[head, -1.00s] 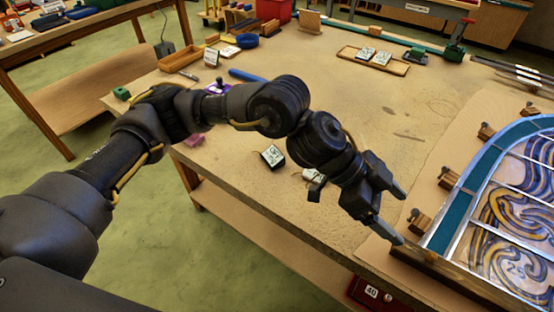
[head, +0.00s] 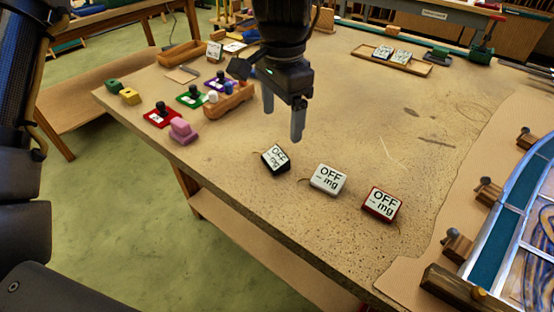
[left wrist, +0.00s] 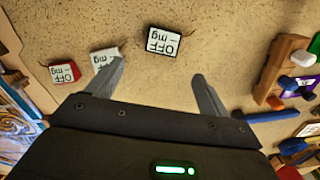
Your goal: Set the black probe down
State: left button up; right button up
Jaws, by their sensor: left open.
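The black probe (head: 275,158), a small black-cased box with a white face reading "OFF mg" and a thin lead, lies on the bench. A white probe (head: 328,179) and a red probe (head: 382,204) of the same kind lie to its right. My left gripper (head: 283,122) is open and empty, pointing down above the bench just behind the black probe. In the left wrist view the black probe (left wrist: 162,42) lies beyond the fingertips, apart from them, with the white probe (left wrist: 105,58) and red probe (left wrist: 64,72) to its left. My right gripper is out of view.
A wooden holder (head: 238,101) with coloured pegs stands left of the gripper, near coloured knobbed blocks and a pink block (head: 183,131). The leaded panel (head: 510,215) and its wooden clamps fill the right. The bench's middle is clear.

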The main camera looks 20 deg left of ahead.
aim_at(280, 154)
pick_arm(q)
notch_tip(280, 154, down, 10)
jog(key=shift+w+a+r, duration=0.1)
jog(key=shift+a, duration=0.05)
dwell(0.5)
jog(key=c, duration=1.2)
jog(key=shift+o, duration=0.2)
jog(key=shift+r, duration=0.15)
